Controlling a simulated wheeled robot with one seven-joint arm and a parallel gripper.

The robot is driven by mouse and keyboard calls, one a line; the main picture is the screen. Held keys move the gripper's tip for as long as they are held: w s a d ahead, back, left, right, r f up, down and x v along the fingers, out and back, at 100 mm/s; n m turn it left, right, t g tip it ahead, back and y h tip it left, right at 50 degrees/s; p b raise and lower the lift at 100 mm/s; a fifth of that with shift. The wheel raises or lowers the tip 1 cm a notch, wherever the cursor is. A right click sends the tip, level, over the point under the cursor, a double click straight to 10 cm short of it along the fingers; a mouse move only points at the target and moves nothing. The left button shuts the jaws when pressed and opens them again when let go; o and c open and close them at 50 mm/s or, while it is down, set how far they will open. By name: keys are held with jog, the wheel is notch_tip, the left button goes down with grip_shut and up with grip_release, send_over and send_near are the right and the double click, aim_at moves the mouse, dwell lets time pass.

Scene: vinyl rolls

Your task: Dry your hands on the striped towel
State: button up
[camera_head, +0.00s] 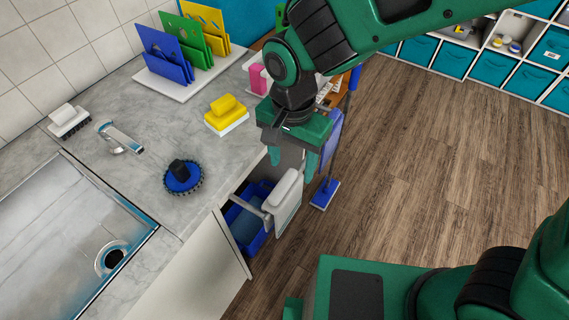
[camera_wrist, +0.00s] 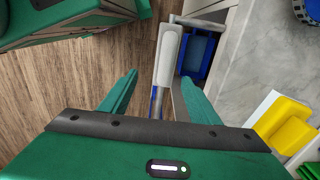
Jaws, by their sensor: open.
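A pale towel (camera_head: 287,197) hangs folded over a rail at the counter's end, beside an open cabinet. Its stripes are hard to make out at this size. In the wrist view the towel (camera_wrist: 169,50) is seen from above as a narrow, pale upright strip. My gripper (camera_head: 294,163) points down above the towel and a little beyond it in the head view. In the wrist view my gripper (camera_wrist: 160,80) has its two fingers spread, with the towel's near end between them in the picture. Nothing is held, and I cannot tell the exact height gap.
A blue bin (camera_head: 247,218) sits inside the open cabinet. A blue mop (camera_head: 325,194) stands on the floor beyond the towel. The counter (camera_head: 145,165) holds a round blue brush (camera_head: 183,181), yellow sponges (camera_head: 225,112) and coloured boards (camera_head: 190,45). The wooden floor (camera_head: 420,160) at right is clear.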

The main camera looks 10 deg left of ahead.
aim_at(283, 194)
jog(key=shift+s+a+f, duration=0.45)
jog(key=shift+s+a, duration=0.3)
jog(key=shift+a, duration=0.1)
notch_tip(283, 194, down, 10)
jog(key=shift+f, duration=0.25)
jog(key=c, duration=1.2)
